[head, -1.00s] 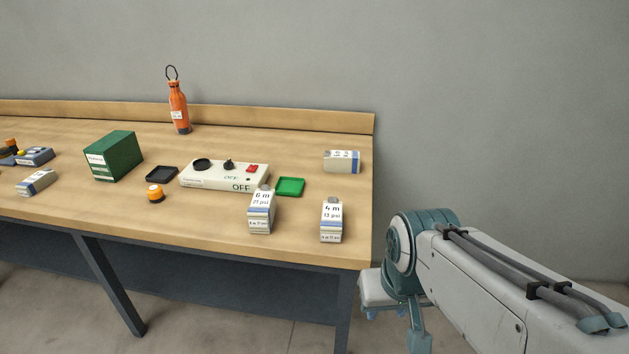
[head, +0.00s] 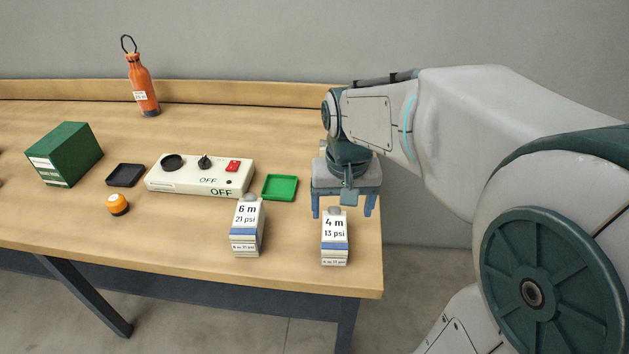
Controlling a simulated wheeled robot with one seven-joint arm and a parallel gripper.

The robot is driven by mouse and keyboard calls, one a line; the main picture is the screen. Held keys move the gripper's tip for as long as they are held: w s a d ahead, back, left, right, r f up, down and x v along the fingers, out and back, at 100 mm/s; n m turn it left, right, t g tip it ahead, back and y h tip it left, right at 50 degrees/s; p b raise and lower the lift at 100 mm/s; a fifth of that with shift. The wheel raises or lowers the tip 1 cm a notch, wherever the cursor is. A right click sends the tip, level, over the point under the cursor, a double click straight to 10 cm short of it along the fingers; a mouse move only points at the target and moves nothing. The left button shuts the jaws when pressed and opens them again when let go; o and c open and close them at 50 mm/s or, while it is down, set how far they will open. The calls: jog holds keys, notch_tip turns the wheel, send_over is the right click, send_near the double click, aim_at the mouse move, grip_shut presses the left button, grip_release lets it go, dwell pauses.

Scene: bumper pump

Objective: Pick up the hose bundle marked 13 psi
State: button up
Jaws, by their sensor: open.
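The hose bundle marked 4 m, 13 psi (head: 335,239) stands near the right front corner of the bench, with a white label, a blue band and a grey knob on top. My gripper (head: 343,212) points down with its blue fingers spread apart. In the picture the fingers sit just above and around the top of this bundle; I cannot tell how far behind it they are. Nothing is between them that I can see as gripped. A similar bundle marked 6 m, 21 psi (head: 247,226) stands to the left.
The white control box marked OFF (head: 200,178), green tray (head: 280,187), black tray (head: 125,175), orange button (head: 117,204), green box (head: 65,154) and orange bottle (head: 142,85) stand on the wooden bench (head: 180,260). Bare wood lies between the two bundles.

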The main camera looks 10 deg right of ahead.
jog(key=g, duration=0.1)
send_over(335, 228)
jog(key=shift+m, duration=0.5)
jog(key=f, duration=0.9)
jog(key=shift+s+a, duration=0.3)
jog(key=shift+w+d+f, duration=0.1)
jog(key=shift+d+f, duration=0.05)
jog(key=shift+f, duration=1.15)
jog(key=shift+w+d+f, duration=0.1)
jog(key=shift+f, duration=1.15)
jog(key=c, duration=1.3)
